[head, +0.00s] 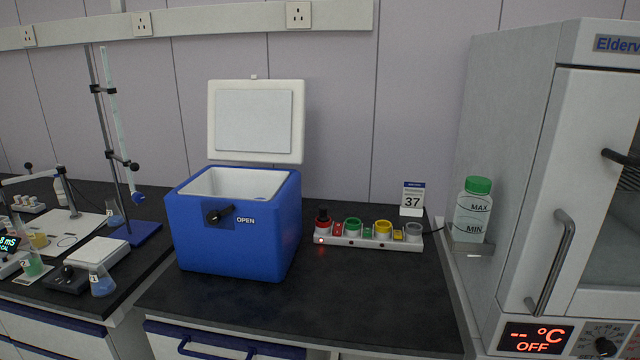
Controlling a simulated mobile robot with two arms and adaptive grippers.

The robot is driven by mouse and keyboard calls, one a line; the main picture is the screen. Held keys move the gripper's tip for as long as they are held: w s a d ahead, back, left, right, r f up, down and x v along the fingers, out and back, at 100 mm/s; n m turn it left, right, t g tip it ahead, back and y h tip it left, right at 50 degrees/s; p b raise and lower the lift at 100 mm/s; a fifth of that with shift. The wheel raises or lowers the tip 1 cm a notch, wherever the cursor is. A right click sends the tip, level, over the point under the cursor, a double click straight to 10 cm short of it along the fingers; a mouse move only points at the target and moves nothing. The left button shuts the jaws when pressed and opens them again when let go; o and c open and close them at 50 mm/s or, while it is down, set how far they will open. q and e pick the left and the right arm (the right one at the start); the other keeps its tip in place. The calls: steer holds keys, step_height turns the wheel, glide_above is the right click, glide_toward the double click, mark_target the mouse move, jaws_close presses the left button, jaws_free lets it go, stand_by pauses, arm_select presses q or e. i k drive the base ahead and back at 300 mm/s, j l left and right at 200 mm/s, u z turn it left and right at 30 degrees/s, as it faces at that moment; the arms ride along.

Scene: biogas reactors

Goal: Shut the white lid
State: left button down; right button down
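The white lid (254,121) stands upright, hinged at the back of a blue cooler box (232,235). The box is open and its white inside shows; it looks empty as far as I can see in. Neither of my grippers shows in the head view.
The box stands on a black bench top (340,300), clear in front. To its right are a rack with coloured caps (365,237), a card marked 37 (412,198), a green-capped bottle (474,210) and an oven (570,180). A burette stand (112,150) is left.

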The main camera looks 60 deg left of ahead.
mark_target(253, 120)
steer(key=u, duration=2.4)
steer(key=i+l+u, duration=0.1)
steer(key=u, duration=0.25)
steer(key=i+l+u, duration=0.2)
steer(key=u, duration=0.15)
steer(key=i+l+u, duration=0.1)
steer(key=u, duration=0.25)
steer(key=l, duration=0.1)
